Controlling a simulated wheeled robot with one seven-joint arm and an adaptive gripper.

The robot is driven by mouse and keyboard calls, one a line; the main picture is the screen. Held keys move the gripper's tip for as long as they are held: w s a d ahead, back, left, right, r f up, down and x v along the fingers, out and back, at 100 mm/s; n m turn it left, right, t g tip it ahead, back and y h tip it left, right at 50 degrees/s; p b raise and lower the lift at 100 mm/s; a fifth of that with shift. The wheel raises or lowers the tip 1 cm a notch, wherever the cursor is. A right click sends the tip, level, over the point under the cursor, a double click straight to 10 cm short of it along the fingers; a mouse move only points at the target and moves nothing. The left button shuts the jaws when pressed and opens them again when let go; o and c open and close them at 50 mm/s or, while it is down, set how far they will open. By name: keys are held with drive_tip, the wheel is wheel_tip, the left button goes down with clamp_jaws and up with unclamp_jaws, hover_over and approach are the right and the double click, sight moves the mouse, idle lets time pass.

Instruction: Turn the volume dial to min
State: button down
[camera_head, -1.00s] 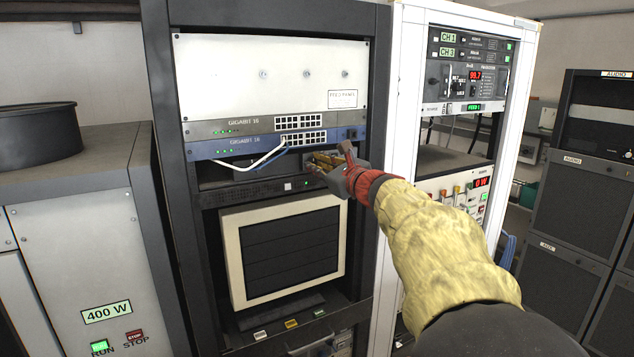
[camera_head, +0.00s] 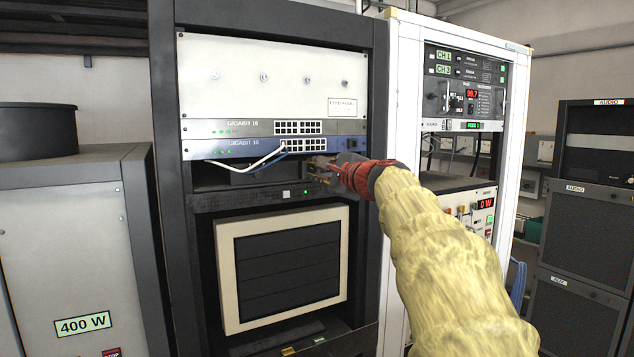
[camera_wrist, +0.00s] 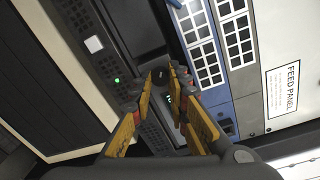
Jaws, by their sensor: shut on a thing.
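The volume dial (camera_wrist: 160,76) is a small round black knob, seen in the wrist view between my fingertips. My gripper (camera_wrist: 161,82) has yellow-and-dark fingers that converge on the dial from both sides and are shut on it. In the head view my gripper (camera_head: 318,172) reaches into the dark gap under the blue switch, at the right side of the rack. The dial is hidden there by my gripper. I cannot read any min mark or the dial's setting.
The blue switch (camera_head: 230,149) with white and blue cables sits just above my gripper. A dark panel (camera_head: 250,198) with a white button and green light lies below, above a cream-framed monitor (camera_head: 222,275). A white rack (camera_head: 400,100) stands close on the right.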

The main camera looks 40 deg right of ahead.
drive_tip(key=shift+n+b, duration=0.4)
drive_tip(key=shift+n, duration=0.1)
drive_tip(key=c, duration=2)
unclamp_jaws()
drive_tip(key=v, duration=1.2)
